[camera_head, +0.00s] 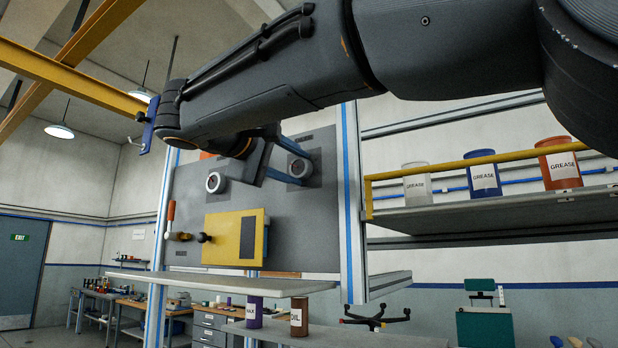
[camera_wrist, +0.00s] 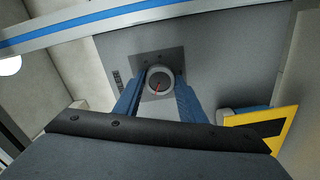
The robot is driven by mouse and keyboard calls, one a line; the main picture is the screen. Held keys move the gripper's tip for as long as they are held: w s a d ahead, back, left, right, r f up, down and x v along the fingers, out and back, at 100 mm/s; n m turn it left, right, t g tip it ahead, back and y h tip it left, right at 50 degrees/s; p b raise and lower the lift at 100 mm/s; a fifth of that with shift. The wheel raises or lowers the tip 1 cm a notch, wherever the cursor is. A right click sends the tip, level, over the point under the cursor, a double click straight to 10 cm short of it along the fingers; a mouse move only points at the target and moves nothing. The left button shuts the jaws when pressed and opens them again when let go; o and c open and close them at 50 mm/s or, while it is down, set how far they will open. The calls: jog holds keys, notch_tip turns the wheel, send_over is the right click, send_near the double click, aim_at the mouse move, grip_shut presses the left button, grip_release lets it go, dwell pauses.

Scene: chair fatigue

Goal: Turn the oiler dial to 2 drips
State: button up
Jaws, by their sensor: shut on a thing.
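A round dial (camera_head: 299,167) with a pale rim sits on a dark square plate on the grey upright panel. The fingers also show in the wrist view (camera_wrist: 159,93). A second round dial (camera_head: 215,182) is further left on the same panel. I cannot read which one is labelled as the oiler.
A yellow box (camera_head: 225,238) juts from the panel below the dials, with an orange-handled lever (camera_head: 171,212) at left. Blue-striped frame posts (camera_head: 353,210) flank the panel. A shelf (camera_head: 490,209) at right holds several grease tubs behind a yellow rail.

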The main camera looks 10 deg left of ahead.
jog(key=o, duration=1)
jog(key=shift+o, duration=0.2)
jog(key=shift+s+a, duration=0.1)
jog(key=b+v, duration=0.2)
jog(key=v, duration=0.5)
jog(key=shift+s, duration=0.3)
jog(key=shift+a, duration=0.1)
